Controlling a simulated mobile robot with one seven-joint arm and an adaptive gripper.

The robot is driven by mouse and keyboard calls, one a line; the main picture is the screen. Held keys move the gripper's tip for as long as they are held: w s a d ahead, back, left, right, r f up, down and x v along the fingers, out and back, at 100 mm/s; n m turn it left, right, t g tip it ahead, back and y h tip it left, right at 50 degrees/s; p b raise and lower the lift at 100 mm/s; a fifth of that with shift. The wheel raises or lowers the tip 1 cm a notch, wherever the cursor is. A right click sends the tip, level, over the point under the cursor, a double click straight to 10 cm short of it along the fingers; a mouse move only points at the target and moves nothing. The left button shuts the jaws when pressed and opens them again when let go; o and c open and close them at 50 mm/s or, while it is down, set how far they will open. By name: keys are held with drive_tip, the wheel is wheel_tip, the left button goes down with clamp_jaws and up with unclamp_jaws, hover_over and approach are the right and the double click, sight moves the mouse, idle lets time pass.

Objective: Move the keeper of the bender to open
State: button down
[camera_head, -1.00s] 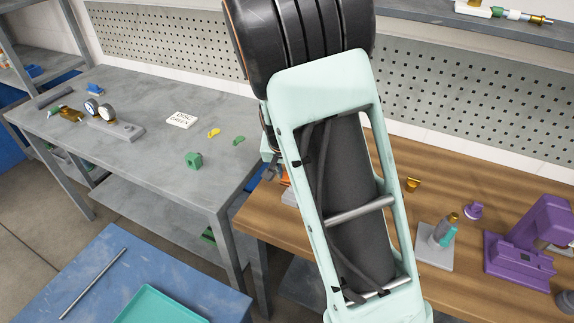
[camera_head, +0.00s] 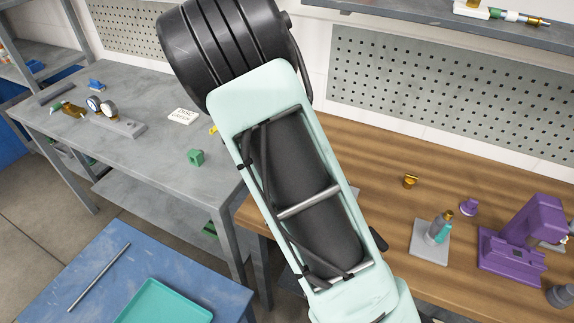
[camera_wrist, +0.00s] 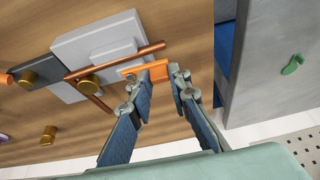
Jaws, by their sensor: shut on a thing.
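In the wrist view the bender shows as a light grey block (camera_wrist: 85,42) with copper-coloured rods (camera_wrist: 140,55) across it and a brass knob (camera_wrist: 88,84). An orange piece, apparently the keeper (camera_wrist: 148,67), sticks out at its right end. My gripper (camera_wrist: 162,76) is shut on this orange piece, with one finger on each side of it. The far end of the piece is close to the rod; I cannot tell whether they touch. In the head view my arm hides the bender and my gripper.
The bender is on the wooden bench (camera_head: 385,215), near its edge. A gap separates it from the grey table (camera_head: 150,150). A grey stand (camera_head: 430,243) and a purple machine (camera_head: 520,245) are further right. A perforated panel (camera_head: 430,85) rises behind.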

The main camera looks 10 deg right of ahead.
drive_tip(key=c, duration=1.8)
unclamp_jaws()
drive_tip(key=shift+r, duration=0.1)
drive_tip(key=v, duration=1.2)
drive_tip(key=shift+d, duration=0.1)
